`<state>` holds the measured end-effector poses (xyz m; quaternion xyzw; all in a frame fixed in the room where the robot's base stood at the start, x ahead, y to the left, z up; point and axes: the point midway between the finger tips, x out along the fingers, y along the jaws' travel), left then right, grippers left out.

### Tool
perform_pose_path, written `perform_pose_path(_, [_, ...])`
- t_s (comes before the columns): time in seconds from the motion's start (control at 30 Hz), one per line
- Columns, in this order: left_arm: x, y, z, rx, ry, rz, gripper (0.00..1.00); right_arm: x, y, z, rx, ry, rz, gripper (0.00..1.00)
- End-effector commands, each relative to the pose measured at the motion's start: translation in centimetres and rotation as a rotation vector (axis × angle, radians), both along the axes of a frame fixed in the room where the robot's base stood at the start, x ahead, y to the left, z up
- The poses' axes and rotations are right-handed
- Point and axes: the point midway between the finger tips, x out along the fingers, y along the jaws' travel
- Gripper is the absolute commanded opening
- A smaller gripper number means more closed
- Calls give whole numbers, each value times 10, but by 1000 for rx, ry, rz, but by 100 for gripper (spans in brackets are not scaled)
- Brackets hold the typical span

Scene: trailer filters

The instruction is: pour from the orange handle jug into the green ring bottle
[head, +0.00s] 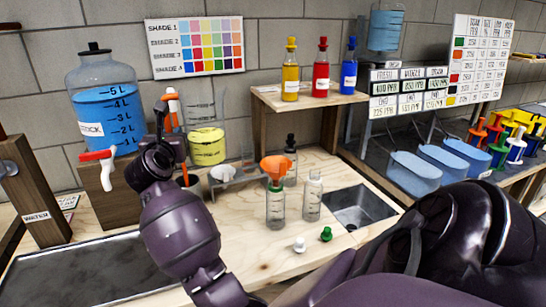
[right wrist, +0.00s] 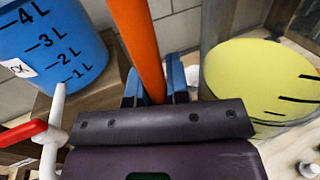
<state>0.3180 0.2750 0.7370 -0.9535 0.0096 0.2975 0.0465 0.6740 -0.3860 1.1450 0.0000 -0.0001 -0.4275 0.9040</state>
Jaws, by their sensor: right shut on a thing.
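My right gripper (head: 166,122) is shut on an upright orange handle (head: 176,118), at the left in the head view. In the right wrist view the orange handle (right wrist: 139,45) runs between the fingers (right wrist: 154,92). The body of the orange handle jug is mostly hidden behind my wrist; an orange-rimmed piece (head: 189,181) shows below. The green ring bottle (head: 275,211) is clear and stands upright on the bench, right of my gripper and apart from it. An orange funnel (head: 275,167) sits in its neck. My left gripper is not in view.
A large blue stock bottle (head: 106,115) with a red-handled tap (head: 98,156) is left of my gripper. A yellow-filled container (head: 207,147) is close on its right. Another clear bottle (head: 313,196), white (head: 299,244) and green (head: 326,234) caps and a sink (head: 359,204) lie farther right.

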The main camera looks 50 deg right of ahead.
Motion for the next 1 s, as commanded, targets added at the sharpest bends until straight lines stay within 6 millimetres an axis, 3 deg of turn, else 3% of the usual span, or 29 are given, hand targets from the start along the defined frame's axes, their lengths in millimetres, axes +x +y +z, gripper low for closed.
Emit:
perform_pose_path(0.47, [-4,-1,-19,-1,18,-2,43,43,-29,79,-4,-2,-75,0])
perform_pose_path(1.0, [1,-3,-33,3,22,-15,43,75,-96,153,-3,2,-295,0])
